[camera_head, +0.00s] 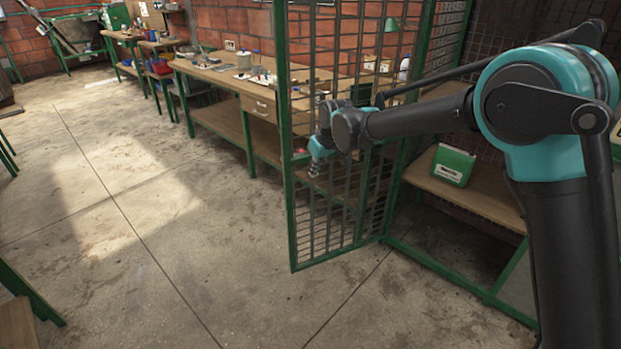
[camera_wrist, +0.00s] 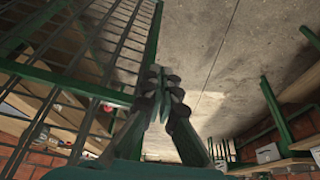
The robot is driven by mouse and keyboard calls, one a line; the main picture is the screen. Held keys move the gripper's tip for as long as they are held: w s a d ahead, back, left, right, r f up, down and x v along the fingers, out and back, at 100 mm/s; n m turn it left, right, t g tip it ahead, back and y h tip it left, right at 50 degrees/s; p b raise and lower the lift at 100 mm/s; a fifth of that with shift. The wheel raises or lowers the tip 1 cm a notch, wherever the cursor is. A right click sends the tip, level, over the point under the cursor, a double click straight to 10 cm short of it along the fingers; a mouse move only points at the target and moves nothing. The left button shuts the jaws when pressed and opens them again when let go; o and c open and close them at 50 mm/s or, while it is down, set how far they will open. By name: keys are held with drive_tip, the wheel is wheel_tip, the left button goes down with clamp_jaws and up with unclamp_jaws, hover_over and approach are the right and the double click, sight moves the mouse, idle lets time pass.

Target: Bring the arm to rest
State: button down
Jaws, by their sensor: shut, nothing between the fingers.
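My arm reaches from the right side of the head view toward the middle. My gripper (camera_head: 313,172) hangs at its end, pointing down, in front of the green mesh door (camera_head: 340,215). In the wrist view my gripper (camera_wrist: 162,85) has its fingertips together, with nothing between them. The mesh door (camera_wrist: 80,60) fills the left part of that view, close beside the fingers. I cannot tell whether the arm or gripper touches the mesh.
A green and white box (camera_head: 453,166) stands on a wooden shelf (camera_head: 480,200) behind the cage frame. A long workbench (camera_head: 215,112) with tools runs along the brick wall. The concrete floor (camera_head: 130,220) at left is open.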

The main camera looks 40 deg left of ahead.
drive_tip(key=shift+v, duration=2.25)
drive_tip(key=w+d+m+t+h, duration=0.15)
drive_tip(key=w+d, duration=0.25)
drive_tip(key=d, duration=0.8)
drive_tip(key=w+d+m, duration=0.3)
drive_tip(key=w+d, duration=0.1)
drive_tip(key=d, duration=0.8)
drive_tip(key=w+d+m+t, duration=0.15)
drive_tip(key=w+d, duration=0.25)
drive_tip(key=d, duration=0.9)
drive_tip(key=s+d+f+m, duration=0.2)
drive_tip(key=d, duration=0.6)
drive_tip(key=s+d+f+m, duration=0.1)
drive_tip(key=s+d+m, duration=0.15)
drive_tip(key=d, duration=0.55)
drive_tip(key=s+d+f+m+h, duration=0.1)
drive_tip(key=s+d+f+m, duration=0.1)
drive_tip(key=s+d, duration=0.4)
drive_tip(key=s+d+f+m+h, duration=0.1)
drive_tip(key=s+d+f+m, duration=0.1)
drive_tip(key=s+d+f, duration=0.3)
drive_tip(key=s+d, duration=0.2)
drive_tip(key=d, duration=0.2)
drive_tip(key=shift+s+d+h, duration=0.15)
drive_tip(key=shift+d+h, duration=0.15)
drive_tip(key=shift+h, duration=0.05)
